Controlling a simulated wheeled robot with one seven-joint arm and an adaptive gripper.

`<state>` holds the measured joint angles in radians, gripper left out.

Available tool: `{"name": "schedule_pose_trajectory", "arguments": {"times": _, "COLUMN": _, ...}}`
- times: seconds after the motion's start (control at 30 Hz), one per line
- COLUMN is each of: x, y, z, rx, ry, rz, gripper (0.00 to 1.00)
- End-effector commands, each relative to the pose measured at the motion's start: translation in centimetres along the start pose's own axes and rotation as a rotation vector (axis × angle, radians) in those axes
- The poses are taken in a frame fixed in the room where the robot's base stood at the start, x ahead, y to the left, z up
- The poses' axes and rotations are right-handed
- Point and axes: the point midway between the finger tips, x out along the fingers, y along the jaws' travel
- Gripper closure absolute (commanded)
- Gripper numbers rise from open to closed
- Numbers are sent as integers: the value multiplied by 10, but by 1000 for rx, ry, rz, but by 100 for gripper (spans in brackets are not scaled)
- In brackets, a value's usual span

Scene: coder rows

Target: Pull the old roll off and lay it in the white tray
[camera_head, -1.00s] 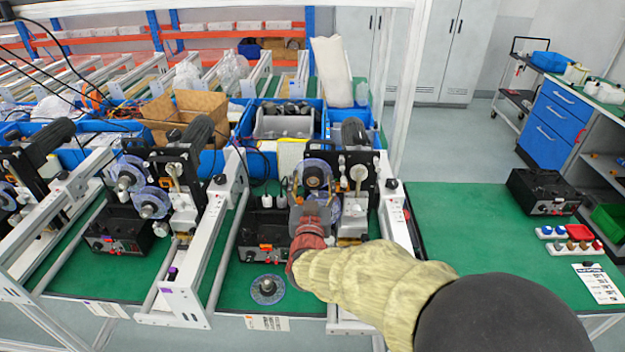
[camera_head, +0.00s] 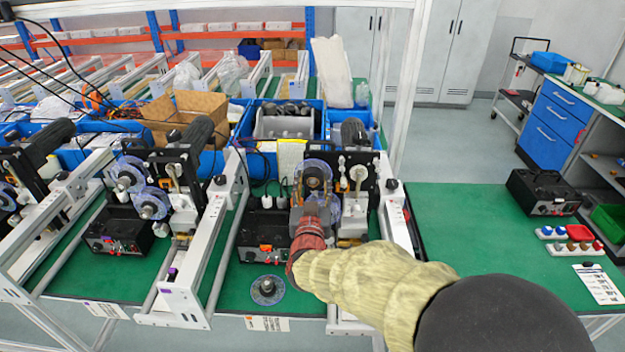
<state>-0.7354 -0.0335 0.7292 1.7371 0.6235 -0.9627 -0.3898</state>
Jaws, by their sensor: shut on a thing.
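The old roll (camera_head: 313,173) shows as a clear purple-rimmed disc with a brown centre, at the upper front of the middle coder (camera_head: 357,164). My gripper (camera_head: 311,207) is at the lower edge of this disc, shut on it. My gripper and wrist cover the jaws' contact and part of the coder, so I cannot tell whether the roll is still on its spindle. A second clear disc shows partly behind and below it. Another flat roll (camera_head: 268,290) lies on the green mat left of my wrist. I cannot pick out the white tray with certainty.
A black control box (camera_head: 268,232) stands left of my gripper. White rails (camera_head: 394,215) flank the coder closely. Another coder (camera_head: 150,190) stands to the left. The green mat (camera_head: 465,225) at the right is mostly clear, with a black box (camera_head: 545,192) and coloured knobs farther right.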

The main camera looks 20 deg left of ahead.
Motion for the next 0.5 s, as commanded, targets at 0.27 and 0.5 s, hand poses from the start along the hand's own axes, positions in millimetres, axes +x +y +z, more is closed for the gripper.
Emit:
{"name": "schedule_pose_trajectory", "arguments": {"times": 0.27, "x": -8, "y": 0, "z": -1, "rx": 0, "ry": 1, "rz": -1, "gripper": 79}}
{"name": "schedule_pose_trajectory", "arguments": {"times": 0.5, "x": -15, "y": 0, "z": 0, "rx": 0, "ry": 1, "rz": 0, "gripper": 79}}
